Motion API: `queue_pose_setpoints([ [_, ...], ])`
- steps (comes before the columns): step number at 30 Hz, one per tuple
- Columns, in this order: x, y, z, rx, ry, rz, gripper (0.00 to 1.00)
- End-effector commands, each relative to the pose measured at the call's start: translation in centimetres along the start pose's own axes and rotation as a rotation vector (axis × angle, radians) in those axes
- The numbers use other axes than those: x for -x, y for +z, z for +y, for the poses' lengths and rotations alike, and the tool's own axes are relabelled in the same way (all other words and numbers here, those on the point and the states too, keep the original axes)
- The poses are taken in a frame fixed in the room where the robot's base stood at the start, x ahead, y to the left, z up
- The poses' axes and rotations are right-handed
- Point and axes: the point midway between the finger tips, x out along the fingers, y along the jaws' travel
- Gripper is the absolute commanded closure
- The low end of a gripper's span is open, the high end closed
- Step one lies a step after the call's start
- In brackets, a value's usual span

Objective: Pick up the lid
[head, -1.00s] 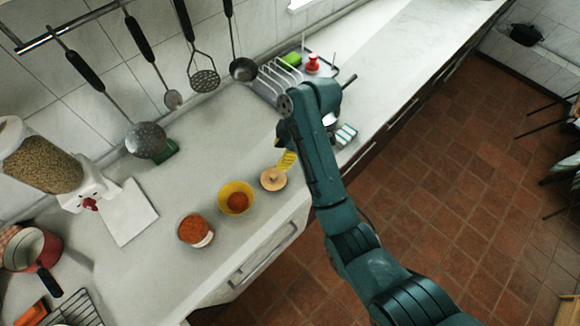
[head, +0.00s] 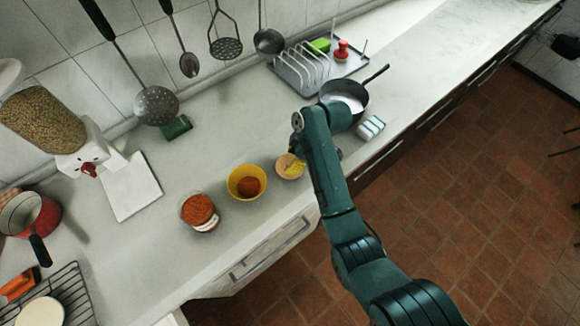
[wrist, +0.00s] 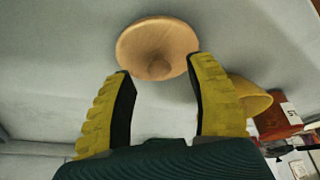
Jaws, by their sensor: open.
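The lid is a round wooden disc with a knob in its middle. In the wrist view the lid (wrist: 157,42) lies on the counter just beyond my fingertips, its knob facing me. My gripper (wrist: 160,68) is open, with one yellow finger on each side of the knob's line and nothing between them. In the head view the lid (head: 287,168) is partly hidden by my gripper (head: 296,166), which is over its right side.
A yellow bowl (head: 247,182) with orange-red contents stands close left of the lid. A jar (head: 199,211) of similar contents is further left. A dark pan (head: 344,97), a dish rack (head: 303,70) and a striped sponge (head: 370,127) are behind and right.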

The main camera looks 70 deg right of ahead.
Motion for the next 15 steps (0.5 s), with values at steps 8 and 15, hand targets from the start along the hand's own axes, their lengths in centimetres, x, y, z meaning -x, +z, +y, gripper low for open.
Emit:
queue_pose_setpoints([
  [8, -2.1, 0.0, 0.0, 0.001, 0.002, 0.000, 0.44],
  [15, -2.1, 0.0, 0.0, 0.001, 0.002, 0.000, 0.68],
])
